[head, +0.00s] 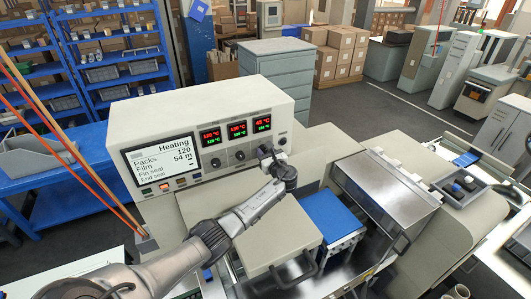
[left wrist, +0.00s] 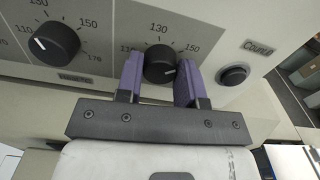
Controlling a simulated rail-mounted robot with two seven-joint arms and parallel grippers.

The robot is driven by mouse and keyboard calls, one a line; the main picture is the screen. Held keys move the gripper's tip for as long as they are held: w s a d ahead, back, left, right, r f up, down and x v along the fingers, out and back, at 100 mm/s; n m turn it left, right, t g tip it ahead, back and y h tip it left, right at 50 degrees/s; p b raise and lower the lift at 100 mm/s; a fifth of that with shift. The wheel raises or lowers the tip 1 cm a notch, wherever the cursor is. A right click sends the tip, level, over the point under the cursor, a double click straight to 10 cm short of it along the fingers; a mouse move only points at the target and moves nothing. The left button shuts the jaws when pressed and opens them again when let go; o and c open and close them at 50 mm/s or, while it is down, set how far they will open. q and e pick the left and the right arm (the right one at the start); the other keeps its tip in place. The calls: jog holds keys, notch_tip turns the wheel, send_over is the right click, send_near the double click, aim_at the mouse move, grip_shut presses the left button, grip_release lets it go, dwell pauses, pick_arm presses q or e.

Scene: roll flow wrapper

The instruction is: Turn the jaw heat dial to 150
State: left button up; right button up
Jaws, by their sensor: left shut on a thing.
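My left gripper (head: 274,163) is at the right-hand dial on the front of the control box. In the left wrist view its two purple fingers (left wrist: 160,75) stand on either side of that black dial (left wrist: 159,64) and grip it. Marks 110, 130 and 150 show around this dial; the left finger partly covers the 110. The dial's name label is hidden behind the gripper. My right gripper is not in view.
Another dial (left wrist: 54,43) sits left of the held one, its pointer toward 110. A Count button (left wrist: 234,74) is to the right. The box has a screen (head: 161,162) reading Heating and three red-green displays (head: 237,130).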

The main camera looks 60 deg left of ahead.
pick_arm(q)
jog(key=shift+f, duration=0.15)
jog(key=o, duration=0.9)
jog(key=shift+d, duration=0.1)
jog(key=shift+s+d+b, duration=0.25)
jog(key=shift+d+b, duration=0.35)
jog(key=shift+d, duration=1.65)
jog(key=shift+s+d+b, duration=0.3)
jog(key=shift+d+b, duration=0.25)
jog(key=shift+d, duration=1.75)
jog(key=shift+s+d+b, duration=0.25)
jog(key=shift+d+b, duration=0.35)
jog(key=shift+d, duration=1.65)
